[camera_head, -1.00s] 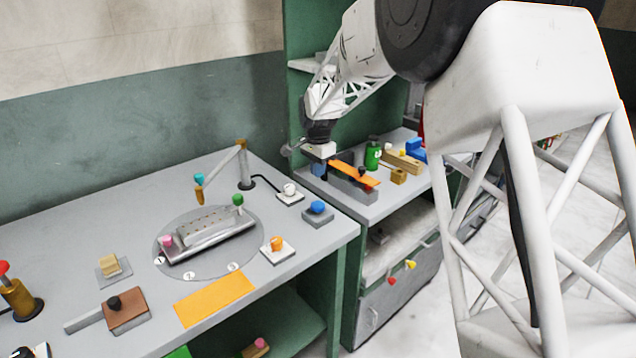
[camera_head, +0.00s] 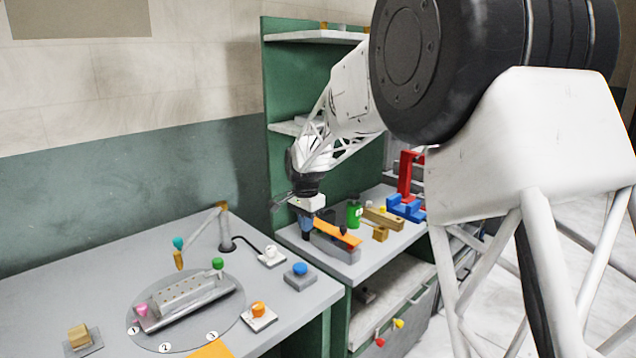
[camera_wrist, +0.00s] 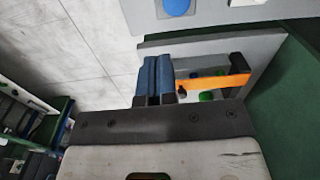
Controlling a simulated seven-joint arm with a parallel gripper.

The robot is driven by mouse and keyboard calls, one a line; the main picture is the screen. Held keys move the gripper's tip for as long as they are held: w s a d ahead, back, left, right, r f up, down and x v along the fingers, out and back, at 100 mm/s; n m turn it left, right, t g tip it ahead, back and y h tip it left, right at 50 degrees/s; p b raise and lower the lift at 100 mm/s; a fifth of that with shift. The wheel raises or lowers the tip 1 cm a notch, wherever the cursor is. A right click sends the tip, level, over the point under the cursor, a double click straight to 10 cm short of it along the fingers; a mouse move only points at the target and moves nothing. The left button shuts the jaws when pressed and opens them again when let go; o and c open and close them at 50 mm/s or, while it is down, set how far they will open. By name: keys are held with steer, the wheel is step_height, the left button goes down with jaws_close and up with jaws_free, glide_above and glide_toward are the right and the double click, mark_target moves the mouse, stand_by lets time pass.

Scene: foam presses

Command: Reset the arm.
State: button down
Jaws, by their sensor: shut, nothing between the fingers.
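My gripper (camera_head: 305,232) hangs from the arm over the left part of the right-hand bench, beside a grey block with an orange strip (camera_head: 338,232) on top. In the wrist view the two blue fingers of my gripper (camera_wrist: 153,80) lie side by side, shut, with nothing seen between them. The orange strip (camera_wrist: 218,82) shows just right of the fingers in that view. I cannot tell whether the fingertips touch the block.
The right bench also holds a green bottle (camera_head: 354,213), wooden blocks (camera_head: 382,219) and a red and blue press (camera_head: 406,190). The left bench holds a metal mould (camera_head: 185,300), a blue button (camera_head: 300,269) and an orange button (camera_head: 259,311). A green shelf panel (camera_head: 285,100) stands behind the arm.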

steer(key=s+d+r+n, duration=0.1)
steer(key=s+d+r, duration=0.2)
steer(key=s+d, duration=0.35)
steer(key=s+d+r+n+t, duration=0.1)
steer(key=s+d+r+n, duration=0.15)
steer(key=s, duration=0.65)
steer(key=s+d+r+n, duration=0.1)
steer(key=s+d+r, duration=0.3)
steer(key=s+d, duration=0.3)
steer(key=s+d+f+n, duration=0.1)
steer(key=s+d, duration=0.1)
steer(key=s, duration=0.7)
steer(key=s+d+f+n+t, duration=0.1)
steer(key=s+d+f, duration=0.1)
steer(key=s, duration=0.7)
steer(key=s+d+f+n, duration=0.1)
steer(key=s+d+n, duration=0.1)
steer(key=s, duration=0.7)
steer(key=shift+s+d+f, duration=0.15)
steer(key=shift+d+f, duration=0.05)
steer(key=shift+d, duration=0.3)
